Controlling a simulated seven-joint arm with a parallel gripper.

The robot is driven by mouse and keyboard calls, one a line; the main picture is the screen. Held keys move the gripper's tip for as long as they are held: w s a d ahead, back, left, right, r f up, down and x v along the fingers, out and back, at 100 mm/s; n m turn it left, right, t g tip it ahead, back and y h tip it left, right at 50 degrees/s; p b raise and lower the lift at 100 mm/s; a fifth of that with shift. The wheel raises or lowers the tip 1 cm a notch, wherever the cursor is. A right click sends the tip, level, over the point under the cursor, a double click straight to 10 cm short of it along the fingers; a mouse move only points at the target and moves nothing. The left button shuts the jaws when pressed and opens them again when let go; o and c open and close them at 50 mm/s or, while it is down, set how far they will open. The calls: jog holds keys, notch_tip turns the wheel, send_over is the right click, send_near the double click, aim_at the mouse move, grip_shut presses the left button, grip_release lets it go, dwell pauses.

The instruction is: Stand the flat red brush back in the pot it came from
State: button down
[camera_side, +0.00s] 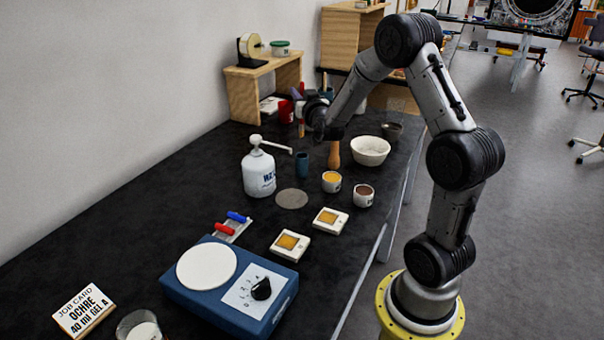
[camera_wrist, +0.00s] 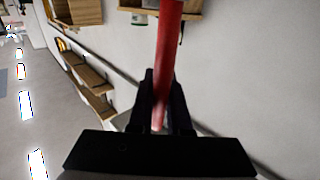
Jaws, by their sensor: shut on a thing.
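My gripper (camera_wrist: 161,95) is shut on the red brush (camera_wrist: 168,40) in the wrist view, with its red handle between the two fingers. The handle runs out past the top of that picture, so the brush's ends are not both seen. In the side view my gripper (camera_side: 316,115) is over the far part of the black bench, close to the shelf. A red pot (camera_side: 286,111) stands just left of it, and a dark blue pot (camera_side: 302,165) stands below and nearer. I cannot tell which pot the brush came from.
A white pump bottle (camera_side: 259,170) stands left of the blue pot, its spout pointing right. A wooden-handled tool (camera_side: 334,155), a white bowl (camera_side: 370,150) and small jars (camera_side: 332,181) stand to the right. A wooden shelf (camera_side: 243,95) is behind. A blue hotplate (camera_side: 240,298) is in front.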

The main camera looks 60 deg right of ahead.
notch_tip(320, 180, down, 12)
jog(key=shift+f, duration=0.15)
dwell(0.5)
jog(key=shift+f, duration=0.15)
jog(key=c, duration=0.9)
grip_release()
jog(key=shift+o, duration=0.2)
jog(key=v, duration=1.2)
jog(key=shift+a, duration=0.1)
